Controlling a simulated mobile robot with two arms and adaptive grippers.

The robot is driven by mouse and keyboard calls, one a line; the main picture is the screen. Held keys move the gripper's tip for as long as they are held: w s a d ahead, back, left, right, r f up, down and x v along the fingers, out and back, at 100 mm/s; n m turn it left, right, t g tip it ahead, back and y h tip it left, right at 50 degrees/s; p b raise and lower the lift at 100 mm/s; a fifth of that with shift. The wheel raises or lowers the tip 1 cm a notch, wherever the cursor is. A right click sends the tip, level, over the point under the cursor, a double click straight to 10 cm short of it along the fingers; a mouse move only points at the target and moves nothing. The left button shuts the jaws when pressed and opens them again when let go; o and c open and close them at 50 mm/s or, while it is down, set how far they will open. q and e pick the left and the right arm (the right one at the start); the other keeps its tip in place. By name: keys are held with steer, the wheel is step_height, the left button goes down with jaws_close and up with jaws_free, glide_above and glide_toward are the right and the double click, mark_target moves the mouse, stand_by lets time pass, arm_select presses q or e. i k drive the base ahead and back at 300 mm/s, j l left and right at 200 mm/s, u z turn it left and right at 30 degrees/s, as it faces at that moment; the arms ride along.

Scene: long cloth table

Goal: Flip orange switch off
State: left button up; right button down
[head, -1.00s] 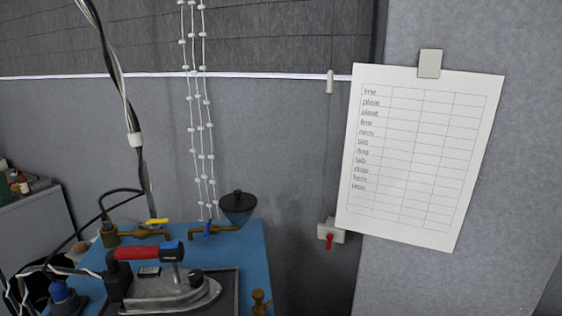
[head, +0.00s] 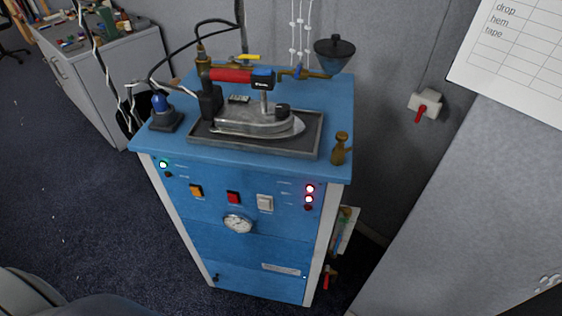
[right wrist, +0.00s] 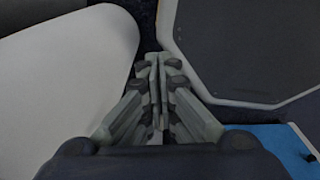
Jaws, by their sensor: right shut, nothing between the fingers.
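The orange switch (head: 196,191) is on the front panel of a blue steam-iron cabinet (head: 200,250), at the left of a row of switches. A red switch (head: 233,198) and a white switch (head: 265,203) sit to its right. Whether the orange switch is on or off is too small to tell. A green light (head: 163,164) glows above and left of it. My right gripper (right wrist: 158,62) shows in the right wrist view, shut and empty, away from the switch. My left gripper is not in view.
An iron (head: 255,120) rests on a dark tray (head: 200,140) on top of the cabinet. A gauge (head: 238,223) is below the switches. A grey cabinet (head: 95,75) stands behind left. Carpet (head: 90,210) is clear at left.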

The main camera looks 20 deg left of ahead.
mark_target(196, 191)
steer(key=u, duration=1.25)
steer(key=k+j, duration=0.05)
steer(key=j, duration=0.05)
